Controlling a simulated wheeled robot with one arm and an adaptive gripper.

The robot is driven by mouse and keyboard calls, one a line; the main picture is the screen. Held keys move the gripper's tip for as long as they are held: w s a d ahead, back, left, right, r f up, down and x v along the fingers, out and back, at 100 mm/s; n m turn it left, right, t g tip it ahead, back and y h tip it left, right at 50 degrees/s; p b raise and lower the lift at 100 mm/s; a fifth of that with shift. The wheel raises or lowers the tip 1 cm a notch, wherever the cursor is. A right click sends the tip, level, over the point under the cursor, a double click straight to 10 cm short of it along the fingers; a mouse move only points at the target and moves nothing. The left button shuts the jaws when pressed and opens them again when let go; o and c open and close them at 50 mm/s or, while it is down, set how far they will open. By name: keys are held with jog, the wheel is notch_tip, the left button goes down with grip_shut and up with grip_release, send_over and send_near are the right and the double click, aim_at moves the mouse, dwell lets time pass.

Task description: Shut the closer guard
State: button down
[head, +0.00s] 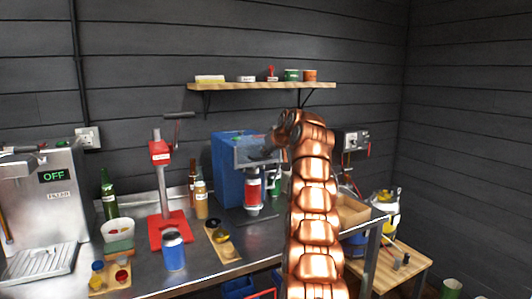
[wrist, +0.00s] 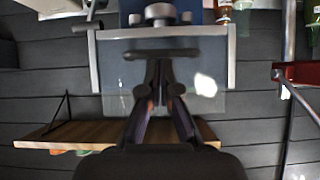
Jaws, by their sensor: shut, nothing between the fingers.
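The closer is a blue machine (head: 229,178) on the steel bench in the head view. Its guard (head: 256,152), a clear panel in a grey frame, sticks out at the top front and looks raised above a red can (head: 252,192). In the wrist view, which looks upside down, the guard (wrist: 205,85) fills the middle, with a dark bar across it. My gripper (wrist: 158,64) is shut and empty, its fingertips over the guard near that bar. I cannot tell whether they touch. In the head view my copper arm hides the guard's right end and most of the gripper.
A wooden shelf (head: 245,86) with small items hangs above the closer; it also shows in the wrist view (wrist: 75,135). A red lever press (head: 162,185), bottles and a blue can (head: 173,251) stand left of the closer. A cardboard box (head: 350,210) is to the right.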

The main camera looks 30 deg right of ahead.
jog(key=shift+f, duration=0.15)
notch_tip(320, 180, down, 12)
jog(key=b, duration=1.1)
jog(key=shift+r, duration=0.25)
jog(key=w+d+r+p+v, duration=0.1)
jog(key=r+v, duration=0.1)
jog(key=v, duration=1.1)
jog(key=shift+w+a+r, duration=0.2)
jog(key=shift+w+a, duration=0.1)
jog(key=shift+a, duration=0.1)
